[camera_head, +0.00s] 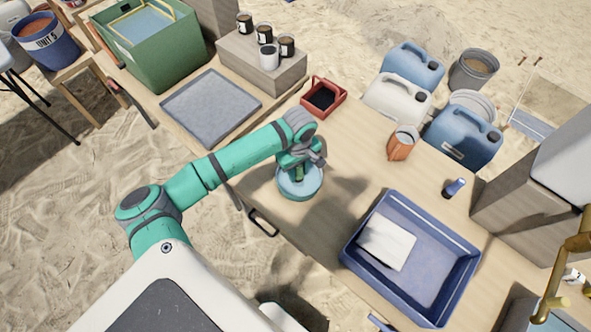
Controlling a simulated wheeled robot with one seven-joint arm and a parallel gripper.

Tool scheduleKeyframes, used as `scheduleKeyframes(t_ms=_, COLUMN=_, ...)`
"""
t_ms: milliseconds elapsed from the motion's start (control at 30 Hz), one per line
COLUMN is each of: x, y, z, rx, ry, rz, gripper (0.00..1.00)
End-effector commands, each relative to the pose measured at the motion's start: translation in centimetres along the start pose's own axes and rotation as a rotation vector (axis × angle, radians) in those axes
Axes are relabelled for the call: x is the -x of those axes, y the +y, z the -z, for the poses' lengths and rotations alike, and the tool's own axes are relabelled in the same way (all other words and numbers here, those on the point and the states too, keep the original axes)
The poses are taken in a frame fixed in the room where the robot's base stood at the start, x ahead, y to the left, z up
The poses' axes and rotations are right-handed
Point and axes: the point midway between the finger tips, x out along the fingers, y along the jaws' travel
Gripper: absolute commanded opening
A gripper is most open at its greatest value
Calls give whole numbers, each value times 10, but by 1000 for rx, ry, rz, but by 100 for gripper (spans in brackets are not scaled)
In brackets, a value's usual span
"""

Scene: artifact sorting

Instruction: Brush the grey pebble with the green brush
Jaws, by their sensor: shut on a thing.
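My gripper (301,166) points down over a round light-blue basin (287,192) near the front edge of the wooden table. It is shut on a slim dark green thing (299,175), which looks like the green brush. The lower end of that thing is at or inside the basin; I cannot tell whether it touches anything. I cannot make out the grey pebble. The gripper and the held thing hide part of the basin's inside.
A blue tray (349,254) with a white sheet (387,242) lies to the right. A grey tray (211,103) lies at the left.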

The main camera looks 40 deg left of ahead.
Motion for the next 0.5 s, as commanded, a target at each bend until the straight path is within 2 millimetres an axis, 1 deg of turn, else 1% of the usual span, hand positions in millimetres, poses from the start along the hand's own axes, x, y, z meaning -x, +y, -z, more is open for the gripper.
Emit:
scheduleKeyframes(t_ms=100, x=0, y=2, z=-7, rx=3, ry=-2, rz=-1, gripper=8)
scheduleKeyframes(t_ms=233, x=1, y=2, z=-10, rx=6, ry=0, rz=-1, gripper=8)
scheduleKeyframes(t_ms=367, x=2, y=1, z=-8, rx=9, ry=1, rz=0, gripper=8)
scheduleKeyframes(t_ms=500, x=1, y=-2, z=-2, rx=12, ry=0, rz=0, gripper=8)
